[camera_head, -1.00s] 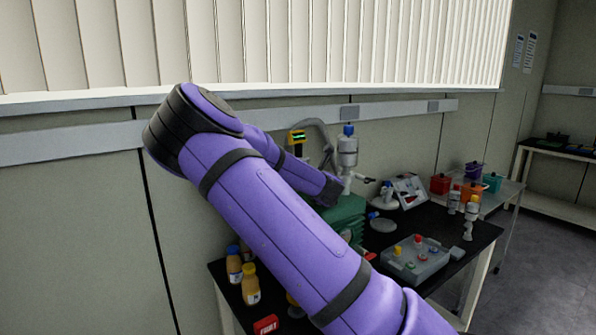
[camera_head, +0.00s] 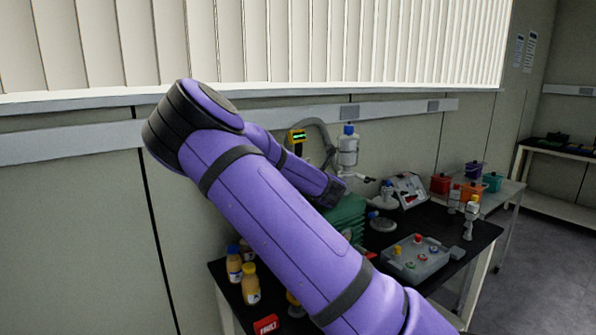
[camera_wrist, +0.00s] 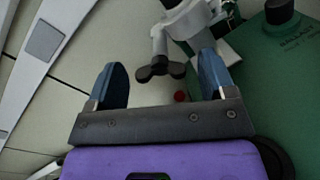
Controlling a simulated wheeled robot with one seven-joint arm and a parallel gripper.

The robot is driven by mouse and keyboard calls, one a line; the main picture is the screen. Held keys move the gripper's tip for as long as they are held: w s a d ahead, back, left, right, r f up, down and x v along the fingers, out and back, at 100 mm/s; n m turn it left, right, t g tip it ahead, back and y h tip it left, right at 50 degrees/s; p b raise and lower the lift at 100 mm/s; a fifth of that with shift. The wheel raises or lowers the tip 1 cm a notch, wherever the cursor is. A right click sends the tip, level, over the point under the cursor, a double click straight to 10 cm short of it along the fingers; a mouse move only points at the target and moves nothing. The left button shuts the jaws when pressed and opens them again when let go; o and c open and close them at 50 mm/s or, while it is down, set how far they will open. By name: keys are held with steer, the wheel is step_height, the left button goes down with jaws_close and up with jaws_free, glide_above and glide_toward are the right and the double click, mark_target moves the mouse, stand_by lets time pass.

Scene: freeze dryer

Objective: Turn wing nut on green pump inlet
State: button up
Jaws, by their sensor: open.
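The green pump (camera_head: 346,216) stands on the black table, partly hidden behind my purple arm in the head view. Its green body (camera_wrist: 285,85) fills the right of the wrist view. The dark wing nut (camera_wrist: 160,71) sits on the light grey inlet fitting (camera_wrist: 186,24) in the wrist view. My gripper (camera_wrist: 163,78) is open, with one blue finger on each side of the wing nut. The nut lies between the fingertips in the picture, and I see gaps on both sides. In the head view the wing nut and fingers are hidden by my arm.
A white cylinder with a blue cap (camera_head: 348,148) rises behind the pump. A grey tray with coloured knobs (camera_head: 404,270) is to the right. Bottles (camera_head: 250,285) and a red box (camera_head: 266,324) stand at the left table edge. The wall is close behind.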

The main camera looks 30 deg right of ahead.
steer(key=s+a, duration=0.1)
steer(key=s, duration=0.9)
steer(key=shift+a, duration=0.2)
steer(key=shift+w, duration=0.1)
